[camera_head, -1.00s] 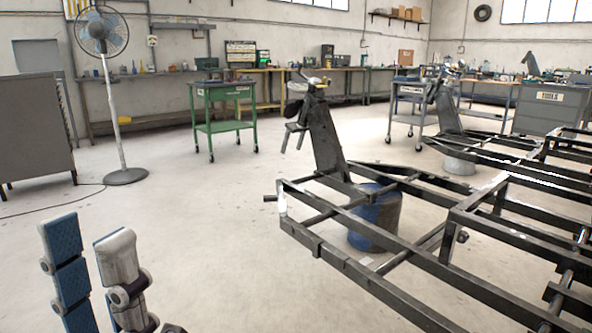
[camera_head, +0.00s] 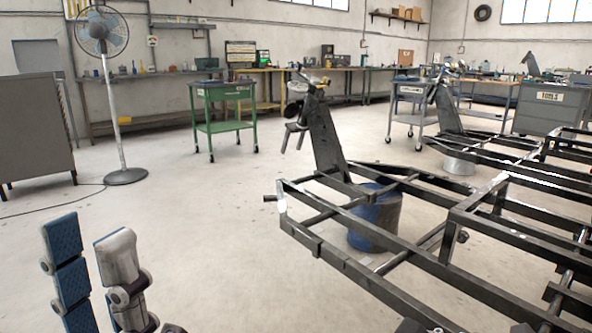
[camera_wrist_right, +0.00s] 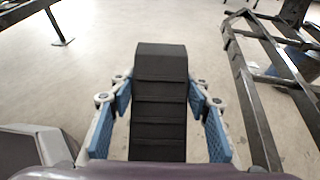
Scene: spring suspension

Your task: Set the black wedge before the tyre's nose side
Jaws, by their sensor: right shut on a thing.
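The black wedge (camera_wrist_right: 160,112), a dark ribbed block, fills the middle of the right wrist view. My right gripper (camera_wrist_right: 158,88) is shut on it, with a blue pad along each side, and the wedge is held over the pale floor. In the head view my left gripper (camera_head: 87,232) is at the lower left, its two fingers apart with nothing between them. A dark part shows at the bottom edge of the head view, too cut off to identify. No tyre stands on the floor in view.
A black tube frame (camera_head: 350,225) fills the right of the head view, with a blue drum (camera_head: 375,220) under it. Its bars (camera_wrist_right: 250,95) run along the right of the wrist view. A fan (camera_head: 122,176) and a green cart (camera_head: 222,128) stand farther back. The left-centre floor is clear.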

